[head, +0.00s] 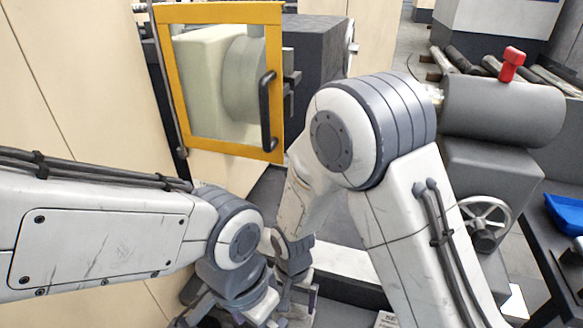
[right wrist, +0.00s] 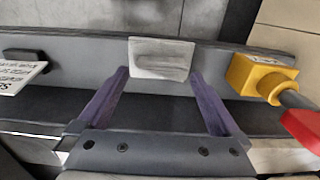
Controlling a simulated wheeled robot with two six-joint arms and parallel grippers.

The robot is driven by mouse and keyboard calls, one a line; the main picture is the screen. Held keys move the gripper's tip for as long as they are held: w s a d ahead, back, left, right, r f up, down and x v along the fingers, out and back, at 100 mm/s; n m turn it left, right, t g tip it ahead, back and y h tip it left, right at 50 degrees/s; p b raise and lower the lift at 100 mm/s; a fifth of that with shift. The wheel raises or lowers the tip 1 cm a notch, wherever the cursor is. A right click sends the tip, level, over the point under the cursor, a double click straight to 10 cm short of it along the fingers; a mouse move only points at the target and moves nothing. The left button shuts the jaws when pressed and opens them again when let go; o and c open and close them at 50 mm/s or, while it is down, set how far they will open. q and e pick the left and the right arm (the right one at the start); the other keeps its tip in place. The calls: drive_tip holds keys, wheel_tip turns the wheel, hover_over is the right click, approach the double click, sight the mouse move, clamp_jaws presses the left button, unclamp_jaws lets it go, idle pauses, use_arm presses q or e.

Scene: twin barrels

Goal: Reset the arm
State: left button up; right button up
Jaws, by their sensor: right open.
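My right arm bends down from the right of the head view, and its gripper (head: 302,296) is low in the middle, partly hidden by the left wrist. In the right wrist view my right gripper (right wrist: 160,74) is open, its two purple fingers wide apart. A pale grey block (right wrist: 161,57) shows between and beyond the fingertips; I cannot tell whether they touch it. My left arm comes in from the left, and its gripper (head: 228,314) is at the bottom edge of the head view, mostly cut off, so its jaws cannot be read.
A yellow-framed machine door (head: 276,70) with a black handle stands behind the arms. A grey cylinder (head: 505,112) with a red knob and a handwheel (head: 486,222) are to the right. The right wrist view shows a yellow fitting (right wrist: 262,75) at right and a printed card (right wrist: 20,74) at left.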

drive_tip(key=s+d+r+b, duration=0.6)
drive_tip(key=s+d+b, duration=0.2)
drive_tip(key=b, duration=0.1)
drive_tip(key=w+d+r+n+p, duration=0.1)
drive_tip(key=w+d+r+p, duration=0.2)
drive_tip(key=w+p, duration=0.3)
drive_tip(key=w+d+r+n+p, duration=0.2)
drive_tip(key=w+d+r+p, duration=0.2)
drive_tip(key=p, duration=1.2)
drive_tip(key=shift+w+d+r+p, duration=0.25)
drive_tip(key=shift+w+d+p, duration=0.1)
drive_tip(key=shift+w+d, duration=0.7)
